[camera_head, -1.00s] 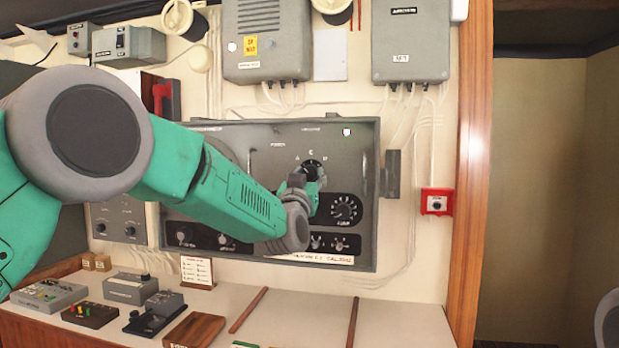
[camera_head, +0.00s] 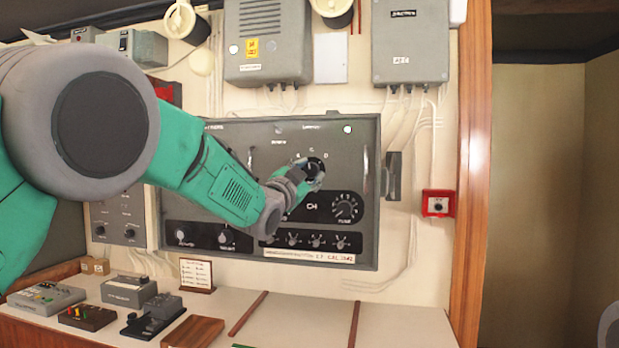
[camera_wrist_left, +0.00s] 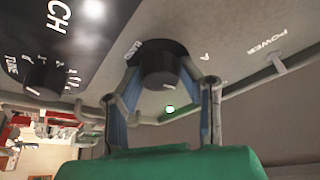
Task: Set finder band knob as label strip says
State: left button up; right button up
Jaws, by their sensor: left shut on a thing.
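The black round band knob (camera_head: 316,165) sits at the upper middle of the grey finder panel (camera_head: 235,135), with small letters around it. In the left wrist view the knob (camera_wrist_left: 163,62) shows close up with a white mark on its edge. My left gripper (camera_head: 308,174) is shut on the knob; in the left wrist view a finger of the gripper (camera_wrist_left: 161,78) lies on each side of it. A pale label strip (camera_head: 309,256) runs along the panel's lower edge; its text is too small to read surely. My right gripper is not in view.
A green lamp (camera_head: 347,129) is lit at the panel's upper right. A tuning knob (camera_head: 346,207) and several small knobs lie below the band knob. A red call box (camera_head: 438,203) is on the wall at right. Devices stand on the desk (camera_head: 275,325) below.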

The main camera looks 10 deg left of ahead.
pick_arm(q)
jog(key=shift+f+m, duration=0.15)
jog(key=shift+m, duration=0.65)
jog(key=o, duration=1.1)
jog(key=shift+d, duration=0.1)
jog(key=shift+o, duration=0.2)
jog(key=shift+s, duration=0.3)
jog(key=v, duration=1.1)
jog(key=shift+a, duration=0.2)
jog(key=shift+s+f, duration=0.1)
